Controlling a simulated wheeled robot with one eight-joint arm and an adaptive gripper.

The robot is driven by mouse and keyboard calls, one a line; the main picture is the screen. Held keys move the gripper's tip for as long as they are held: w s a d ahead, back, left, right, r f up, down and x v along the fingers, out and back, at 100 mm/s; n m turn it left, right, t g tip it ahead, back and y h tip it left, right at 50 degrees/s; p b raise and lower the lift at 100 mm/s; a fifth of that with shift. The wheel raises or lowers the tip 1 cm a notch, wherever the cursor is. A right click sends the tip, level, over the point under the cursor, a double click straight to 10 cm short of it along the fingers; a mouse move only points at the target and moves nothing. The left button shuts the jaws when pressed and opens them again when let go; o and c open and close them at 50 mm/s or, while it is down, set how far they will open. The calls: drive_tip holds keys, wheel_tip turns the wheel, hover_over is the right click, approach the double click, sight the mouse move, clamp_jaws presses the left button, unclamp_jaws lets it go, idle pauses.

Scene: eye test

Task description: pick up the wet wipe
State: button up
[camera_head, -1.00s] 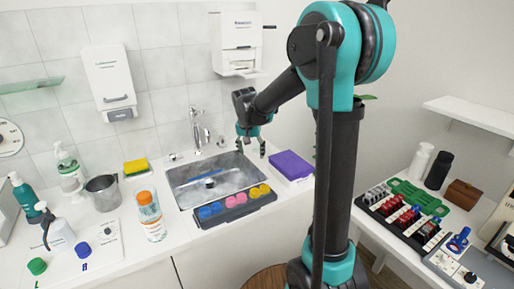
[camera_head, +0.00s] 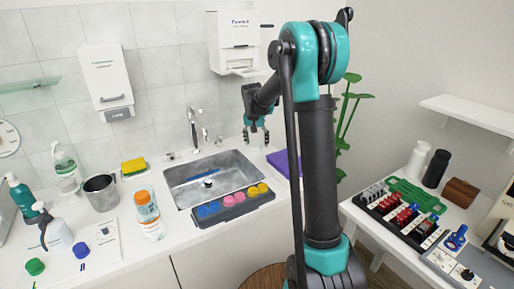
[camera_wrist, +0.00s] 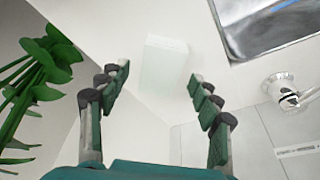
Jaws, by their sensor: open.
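A plain white rectangular block (camera_wrist: 165,62), which looks like the wet wipe, lies on the white counter in the wrist view. It appears beyond my fingertips and between them, with nothing gripping it. My gripper (camera_wrist: 157,78) is open and empty. In the head view my gripper (camera_head: 257,142) points down over the counter, just right of the sink's back corner. A small pale shape shows around the fingers there, but I cannot make out its outline.
The metal sink (camera_head: 184,193) and tap (camera_head: 194,130) are left of my gripper. A purple block (camera_head: 280,161) is to its right, partly hidden by my arm. A plant (camera_wrist: 45,72) is close on the wrist view's left. A dispenser (camera_head: 232,42) hangs on the wall behind.

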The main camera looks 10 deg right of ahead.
drive_tip(key=shift+w+d+f, duration=0.1)
drive_tip(key=shift+f, duration=0.35)
drive_tip(key=c, duration=0.9)
drive_tip(key=shift+r, duration=0.5)
drive_tip(key=w+d, duration=0.3)
drive_tip(key=d, duration=1.4)
drive_tip(key=shift+d+r, duration=0.25)
drive_tip(key=shift+d, duration=0.15)
drive_tip(key=shift+o, duration=0.3)
drive_tip(key=c, duration=0.3)
drive_tip(key=shift+s, duration=0.1)
